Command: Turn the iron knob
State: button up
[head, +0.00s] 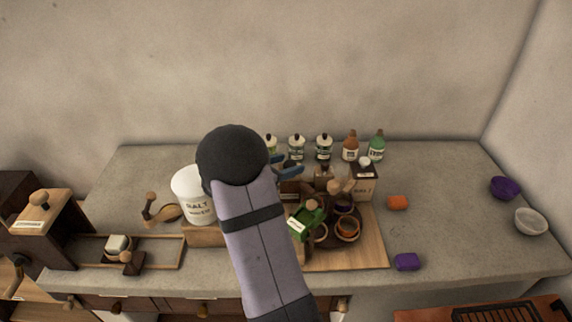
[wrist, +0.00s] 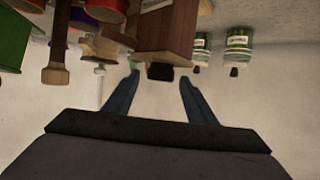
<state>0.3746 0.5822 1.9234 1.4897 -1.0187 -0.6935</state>
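My gripper (wrist: 159,77) is open in the wrist view, with its two blue fingers apart and nothing held between them. A small dark block (wrist: 160,72), which may be the iron knob, shows between the fingertips at the end of a brown wooden box (wrist: 167,35). I cannot tell how far it is from the fingers. In the head view my gripper (head: 287,167) is near the middle of the counter, partly behind my arm. The knob cannot be made out there.
Labelled bottles (head: 323,147) stand along the back. A green box (head: 303,222) and small pots (head: 347,229) crowd a wooden board (head: 374,250). The counter's right side (head: 450,200) is mostly clear.

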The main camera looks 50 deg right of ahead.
aim_at(286, 166)
notch_tip(286, 166, up, 10)
dwell(0.7)
